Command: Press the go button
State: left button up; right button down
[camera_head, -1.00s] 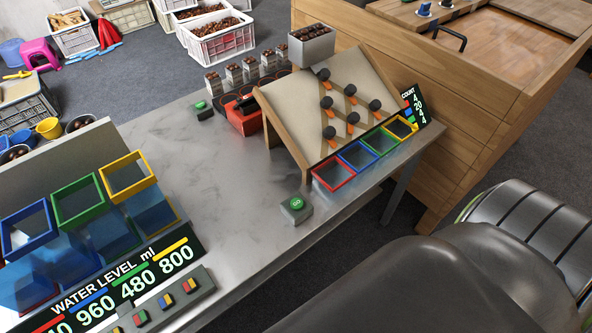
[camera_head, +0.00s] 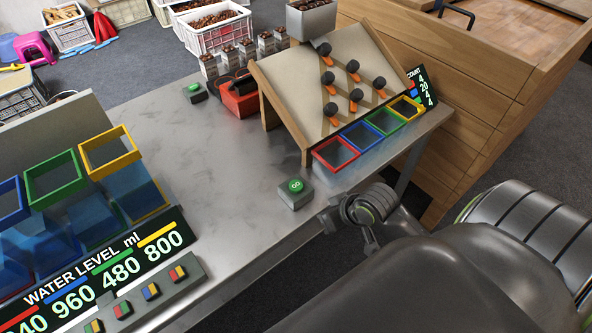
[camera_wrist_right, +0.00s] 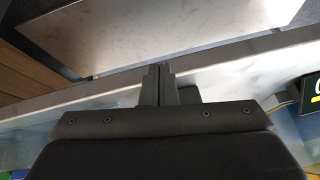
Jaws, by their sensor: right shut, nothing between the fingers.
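The green go button (camera_head: 296,186) sits on a small grey box (camera_head: 294,197) near the front edge of the metal table, left of the chestnut sorting board. My right gripper (camera_head: 330,222) is just right of and nearer than the button box, by the table edge, apart from the button in the head view. In the right wrist view its fingers (camera_wrist_right: 158,72) are together and empty, with the table edge behind them. A dark block shows partly behind the fingers there; I cannot tell what it is. My left gripper is not in view.
The sloped board (camera_head: 310,85) with coloured bins (camera_head: 335,153) stands right of the button. Another green button (camera_head: 194,88) is farther back. A water level panel (camera_head: 110,270) and coloured-rim containers are at left. The table middle (camera_head: 190,150) is clear. A wooden cabinet (camera_head: 470,110) is at right.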

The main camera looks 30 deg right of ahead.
jog(key=w+r+y, duration=0.1)
jog(key=w+r, duration=0.2)
jog(key=w+r+t+y, duration=0.1)
jog(key=w+r, duration=0.3)
jog(key=shift+r, duration=0.2)
jog(key=w+a+r+y, duration=0.1)
jog(key=w+r+y, duration=0.1)
jog(key=r, duration=0.6)
jog(key=shift+w+a+r+y+b, duration=0.2)
jog(key=shift+w+r+y+b, duration=0.05)
jog(key=shift+w+y+b, duration=0.25)
jog(key=shift+f, duration=0.1)
